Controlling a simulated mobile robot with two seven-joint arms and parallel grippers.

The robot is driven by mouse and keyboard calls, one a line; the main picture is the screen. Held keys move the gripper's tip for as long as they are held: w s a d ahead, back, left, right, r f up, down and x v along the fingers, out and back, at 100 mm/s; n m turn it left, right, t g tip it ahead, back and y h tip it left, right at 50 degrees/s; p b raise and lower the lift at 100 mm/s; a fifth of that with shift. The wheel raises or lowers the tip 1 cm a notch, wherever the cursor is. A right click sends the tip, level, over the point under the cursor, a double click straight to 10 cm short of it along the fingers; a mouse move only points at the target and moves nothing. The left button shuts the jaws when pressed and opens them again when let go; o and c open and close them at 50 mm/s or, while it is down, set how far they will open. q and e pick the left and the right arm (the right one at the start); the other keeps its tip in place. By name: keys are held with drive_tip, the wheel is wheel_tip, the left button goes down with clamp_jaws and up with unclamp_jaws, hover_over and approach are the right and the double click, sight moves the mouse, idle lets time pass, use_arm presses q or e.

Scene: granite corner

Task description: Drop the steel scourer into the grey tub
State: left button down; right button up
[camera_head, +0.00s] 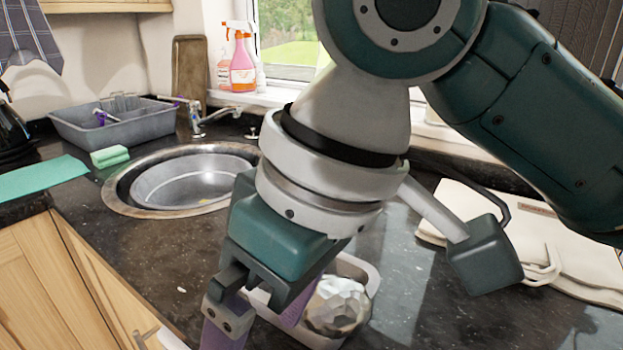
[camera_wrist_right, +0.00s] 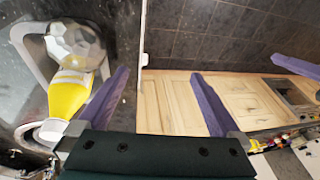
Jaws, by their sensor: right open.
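The steel scourer (camera_head: 337,306), a silvery faceted ball, shows low in the head view, just right of my right gripper's fingers. It also shows at the upper left of the right wrist view (camera_wrist_right: 76,42). It lies within the outline of the pale grey tub (camera_head: 374,280), whose rim also shows in the wrist view (camera_wrist_right: 22,52). The tub's near part is hidden by my gripper. My right gripper (camera_wrist_right: 160,76) is open, with nothing between its purple fingers, beside the scourer. In the head view its fingers (camera_head: 262,320) point down. My left gripper is not in view.
A yellow bottle (camera_wrist_right: 68,96) overlaps the tub's edge in the wrist view. A round sink (camera_head: 190,182), a green sponge (camera_head: 110,156), a teal cloth (camera_head: 40,177) and a grey caddy (camera_head: 125,125) are at left. A cream bag-like item (camera_head: 575,250) lies right.

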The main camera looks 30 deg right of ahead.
drive_tip(key=s+d+f+m+h, duration=0.1)
drive_tip(key=s+d+f, duration=0.1)
drive_tip(key=s+d, duration=0.1)
drive_tip(key=s+d+f+m+t+h, duration=0.1)
drive_tip(key=s+d+f, duration=0.2)
drive_tip(key=s, duration=0.1)
drive_tip(key=s+d+f+m+h, duration=0.1)
drive_tip(key=s+d+f, duration=0.1)
drive_tip(key=s+d, duration=0.1)
drive_tip(key=shift+s+d+f+t, duration=0.15)
drive_tip(key=shift+s+t, duration=0.25)
drive_tip(key=shift+s, duration=0.2)
wheel_tip(320, 180, up, 43)
drive_tip(key=p, duration=4.3)
